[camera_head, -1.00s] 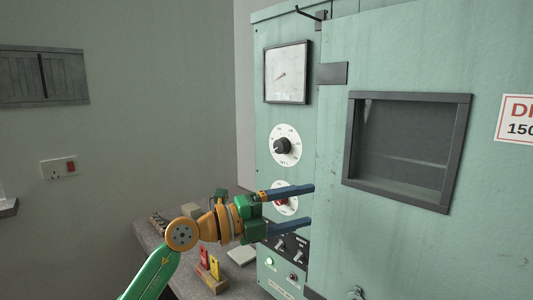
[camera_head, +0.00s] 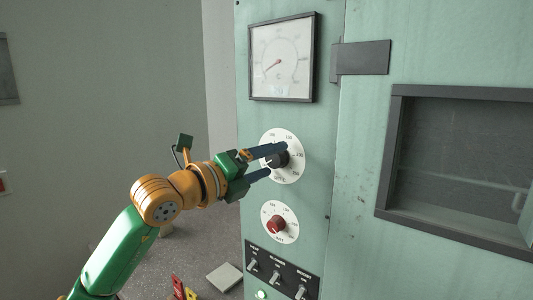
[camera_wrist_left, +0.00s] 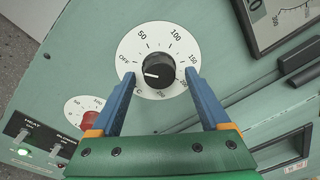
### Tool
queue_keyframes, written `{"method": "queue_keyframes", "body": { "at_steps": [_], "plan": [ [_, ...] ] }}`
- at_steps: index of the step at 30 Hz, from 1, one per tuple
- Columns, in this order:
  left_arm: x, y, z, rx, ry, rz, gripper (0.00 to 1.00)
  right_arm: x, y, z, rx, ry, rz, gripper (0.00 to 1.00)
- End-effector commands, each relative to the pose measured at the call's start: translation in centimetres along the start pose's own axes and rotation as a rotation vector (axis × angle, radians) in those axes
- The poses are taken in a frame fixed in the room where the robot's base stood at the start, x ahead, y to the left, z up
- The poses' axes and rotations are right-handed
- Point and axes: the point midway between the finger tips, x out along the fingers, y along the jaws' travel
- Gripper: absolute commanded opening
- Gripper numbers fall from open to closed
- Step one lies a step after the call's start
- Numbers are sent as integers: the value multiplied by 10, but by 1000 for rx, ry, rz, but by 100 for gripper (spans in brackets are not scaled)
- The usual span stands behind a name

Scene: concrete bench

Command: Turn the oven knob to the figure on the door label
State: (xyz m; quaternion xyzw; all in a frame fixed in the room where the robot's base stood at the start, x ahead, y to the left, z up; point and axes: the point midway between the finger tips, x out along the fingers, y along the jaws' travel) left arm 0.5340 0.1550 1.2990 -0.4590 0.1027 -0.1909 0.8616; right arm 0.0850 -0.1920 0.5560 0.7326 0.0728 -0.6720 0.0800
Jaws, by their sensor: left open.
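The black oven knob (camera_head: 279,158) sits in a white round dial on the green panel, partly hidden behind my gripper in the head view. In the left wrist view the knob (camera_wrist_left: 158,71) shows whole, and its white mark points left, near the OFF side of the dial. Dial figures 50, 100, 150 and 200 can be read there. My left gripper (camera_head: 275,161) is open, with blue fingers in front of the dial. In the left wrist view its fingertips (camera_wrist_left: 161,74) lie either side of the knob; I cannot tell whether they touch it. The door label is out of view.
A red knob (camera_head: 277,224) on a smaller dial is below, with a switch panel (camera_head: 282,269) under it. A square gauge (camera_head: 283,57) is above. The door hinge (camera_head: 361,57) and framed window (camera_head: 392,150) are to the right.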

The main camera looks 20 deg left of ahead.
Motion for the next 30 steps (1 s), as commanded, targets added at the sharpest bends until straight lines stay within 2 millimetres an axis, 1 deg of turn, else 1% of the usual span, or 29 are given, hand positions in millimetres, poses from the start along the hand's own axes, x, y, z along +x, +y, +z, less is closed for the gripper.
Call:
{"method": "queue_keyframes", "body": {
  "at_steps": [5,6,8,9,11,12,14,23,30],
  "plan": [
    [0,1,-1,0,0,0,80,1,0,-1,0,1,0,50],
    [0,1,-1,0,0,0,69,1,0,-1,0,2,0,50],
    [0,1,-1,0,1,0,53,1,0,-1,1,2,-1,50],
    [0,1,-1,0,1,0,42,1,-1,-1,1,3,-1,50],
    [0,1,-1,0,1,-1,26,1,-1,-1,1,3,-2,50],
    [0,1,-1,-1,1,-1,15,1,-2,-2,2,3,-3,50],
    [0,1,-1,-1,1,-1,0,1,-3,-2,2,4,-5,50],
    [0,1,-1,37,2,1,0,3,-5,-3,3,6,-8,50],
    [0,1,-1,184,10,10,0,8,-5,-2,3,6,-7,50]
  ]
}}
